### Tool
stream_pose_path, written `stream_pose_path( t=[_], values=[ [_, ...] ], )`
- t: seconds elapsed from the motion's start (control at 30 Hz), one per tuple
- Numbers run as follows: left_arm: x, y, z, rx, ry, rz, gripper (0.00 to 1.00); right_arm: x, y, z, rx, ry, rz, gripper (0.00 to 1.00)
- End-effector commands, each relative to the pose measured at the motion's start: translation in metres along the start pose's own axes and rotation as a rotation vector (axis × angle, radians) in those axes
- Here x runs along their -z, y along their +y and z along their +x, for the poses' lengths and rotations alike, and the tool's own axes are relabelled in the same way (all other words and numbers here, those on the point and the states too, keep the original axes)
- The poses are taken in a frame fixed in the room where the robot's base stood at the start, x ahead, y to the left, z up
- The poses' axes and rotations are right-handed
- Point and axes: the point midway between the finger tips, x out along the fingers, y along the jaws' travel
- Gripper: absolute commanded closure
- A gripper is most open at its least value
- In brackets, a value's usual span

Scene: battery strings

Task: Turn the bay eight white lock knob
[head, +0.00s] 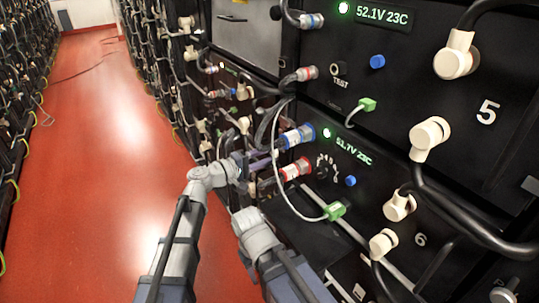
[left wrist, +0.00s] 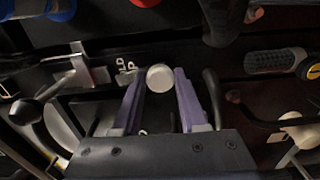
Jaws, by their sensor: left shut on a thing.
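In the left wrist view, a round white knob (left wrist: 159,78) sits between the two purple fingers of my left gripper (left wrist: 160,84), near their tips. The fingers are shut on it from both sides. In the head view my left gripper (head: 264,158) reaches in at the left side of the dark racks, beside a blue-ringed plug (head: 297,137) and a red-ringed plug (head: 295,169). The knob is hidden there, and I see no bay eight number. My right gripper does not show.
Bay 5 and bay 6 panels (head: 459,190) carry white plugs, such as one (head: 428,136) on a thick black cable. A green connector (head: 335,210) hangs on a white lead near my gripper.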

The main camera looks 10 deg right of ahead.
Motion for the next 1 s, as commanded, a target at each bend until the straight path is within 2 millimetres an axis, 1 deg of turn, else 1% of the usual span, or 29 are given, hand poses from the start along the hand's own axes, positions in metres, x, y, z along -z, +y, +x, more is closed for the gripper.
stream_pose_path(
  t=[0.2,0.4,0.97,1.0],
  values=[
    [-0.0009,-0.0009,-0.0004,0.002,-0.001,0.114,1.0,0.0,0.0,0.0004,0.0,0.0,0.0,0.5],
    [-0.001,-0.001,-0.0004,0.002,-0.002,0.171,1.0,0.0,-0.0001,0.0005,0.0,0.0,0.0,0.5],
    [-0.0012,-0.0012,-0.0005,0.003,-0.002,0.195,1.0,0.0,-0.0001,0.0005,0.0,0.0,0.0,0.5],
    [-0.0011,-0.0012,-0.0005,0.003,-0.002,0.195,0.54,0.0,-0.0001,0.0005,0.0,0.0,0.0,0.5]
  ],
)
